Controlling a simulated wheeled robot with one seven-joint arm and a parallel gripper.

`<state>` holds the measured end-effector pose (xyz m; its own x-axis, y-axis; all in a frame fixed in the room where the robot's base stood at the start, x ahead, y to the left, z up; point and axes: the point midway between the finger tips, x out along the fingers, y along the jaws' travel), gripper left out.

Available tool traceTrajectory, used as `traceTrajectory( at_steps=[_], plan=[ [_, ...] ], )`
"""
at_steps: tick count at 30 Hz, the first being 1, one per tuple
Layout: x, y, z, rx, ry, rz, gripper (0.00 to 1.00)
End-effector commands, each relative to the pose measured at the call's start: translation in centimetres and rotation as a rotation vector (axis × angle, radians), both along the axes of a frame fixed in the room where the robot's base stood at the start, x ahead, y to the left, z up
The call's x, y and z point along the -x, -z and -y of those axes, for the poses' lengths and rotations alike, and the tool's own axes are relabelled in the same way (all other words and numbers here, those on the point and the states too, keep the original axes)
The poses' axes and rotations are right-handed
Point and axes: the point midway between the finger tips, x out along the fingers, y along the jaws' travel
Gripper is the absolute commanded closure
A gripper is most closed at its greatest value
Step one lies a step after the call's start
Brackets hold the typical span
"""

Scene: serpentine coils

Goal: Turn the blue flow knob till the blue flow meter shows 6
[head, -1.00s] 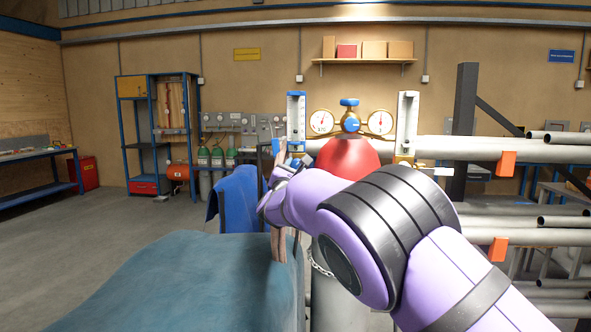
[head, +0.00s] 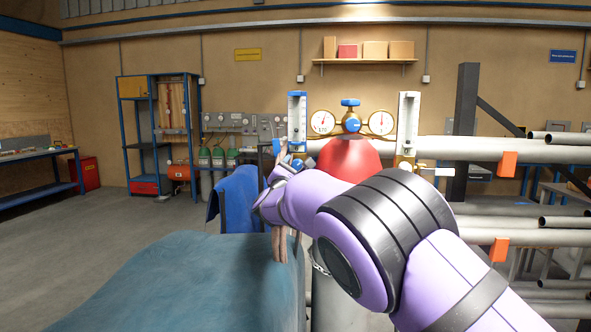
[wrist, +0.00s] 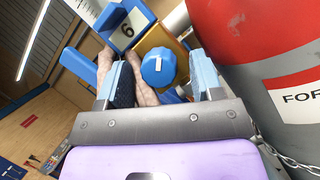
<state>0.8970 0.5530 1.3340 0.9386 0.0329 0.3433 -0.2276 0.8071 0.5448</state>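The blue flow knob (wrist: 158,66) shows in the wrist view as a round blue cap with a white mark, in front of a brass body. My gripper (wrist: 160,78) is open, with one finger on either side of the knob and gaps visible between.
A red-topped cylinder (head: 348,158) with two gauges stands right of the blue meter. A second, white meter (head: 408,125) is farther right. A teal-covered surface (head: 180,285) fills the front; pipes are racked at right.

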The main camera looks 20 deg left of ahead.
Motion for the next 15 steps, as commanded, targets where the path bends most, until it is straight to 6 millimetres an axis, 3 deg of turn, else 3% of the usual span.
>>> traceTrajectory(
  at_steps=[9, 15],
  plan=[
    [0.2, 0.0, 0.0, 0.001, 0.0, 0.0, 0.4],
    [2.4, 0.8, 0.0, 0.003, -0.001, -0.001, 0.4]
  ],
)
